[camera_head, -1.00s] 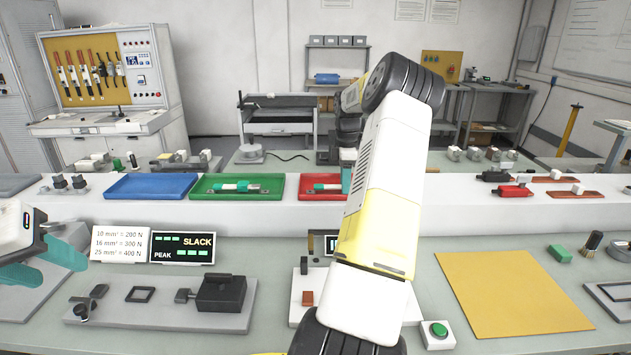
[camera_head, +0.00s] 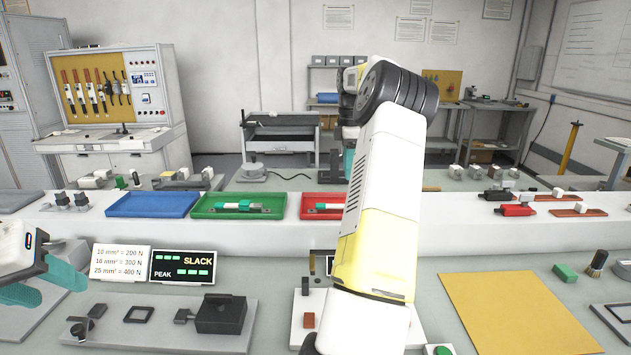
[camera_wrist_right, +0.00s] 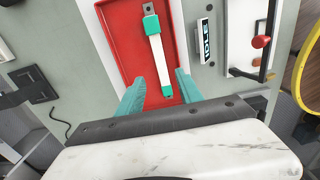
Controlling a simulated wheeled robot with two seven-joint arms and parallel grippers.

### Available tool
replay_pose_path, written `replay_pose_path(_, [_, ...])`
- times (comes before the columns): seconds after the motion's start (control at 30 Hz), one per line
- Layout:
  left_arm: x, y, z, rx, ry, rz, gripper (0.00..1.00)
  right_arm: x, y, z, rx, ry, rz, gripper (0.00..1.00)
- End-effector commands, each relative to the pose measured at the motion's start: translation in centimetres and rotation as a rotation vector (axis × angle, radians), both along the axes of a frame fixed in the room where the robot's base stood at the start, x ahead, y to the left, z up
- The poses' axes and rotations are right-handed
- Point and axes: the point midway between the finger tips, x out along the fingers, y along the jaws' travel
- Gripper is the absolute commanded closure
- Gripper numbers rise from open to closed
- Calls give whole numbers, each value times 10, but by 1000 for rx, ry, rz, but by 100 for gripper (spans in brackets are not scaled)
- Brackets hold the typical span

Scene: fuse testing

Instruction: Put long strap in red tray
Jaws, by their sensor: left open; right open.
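The red tray (camera_head: 308,212) stands on the raised white shelf, its right part hidden by my right arm. It also shows in the right wrist view (camera_wrist_right: 118,42). A long strap (camera_wrist_right: 157,52) with a white body, teal ends and a metal lug lies on its floor. Only a small part of the strap (camera_head: 322,206) shows in the head view. My right gripper (camera_wrist_right: 160,76) is open above the tray, with the strap seen between its fingers and apart from them. My left gripper (camera_head: 62,289) is open and empty at the far left.
A green tray (camera_head: 204,212) holds another teal-and-white strap (camera_head: 238,206), with a blue tray (camera_head: 152,205) to its left. A yellow mat (camera_head: 515,315) lies at right. Red and black clamps (camera_head: 516,210) stand on the shelf.

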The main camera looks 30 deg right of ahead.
Motion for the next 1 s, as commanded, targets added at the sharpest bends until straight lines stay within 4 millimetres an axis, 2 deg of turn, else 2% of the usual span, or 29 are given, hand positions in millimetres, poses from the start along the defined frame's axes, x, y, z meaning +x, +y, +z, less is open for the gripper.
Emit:
replay_pose_path(0.07, [0,0,0,0,0,0,53,1,6,8,-3,-4,-2,57])
replay_pose_path(0.17, [0,0,0,0,0,0,53,2,30,24,-19,-23,-22,57])
replay_pose_path(0.27, [0,0,0,0,0,0,53,-1,75,49,-44,-60,-69,57])
replay_pose_path(0.37, [0,0,0,0,0,0,53,-16,129,74,-60,-118,-152,57])
replay_pose_path(0.5, [0,0,0,0,0,0,53,-51,197,97,-45,-205,-289,57])
replay_pose_path(0.67, [0,0,0,0,0,0,53,-106,260,106,25,-303,-466,57])
replay_pose_path(0.8, [0,0,0,0,0,0,53,-162,304,99,135,-372,-634,57])
replay_pose_path(1.0, [0,0,0,0,0,0,53,-230,345,70,326,-410,-850,57])
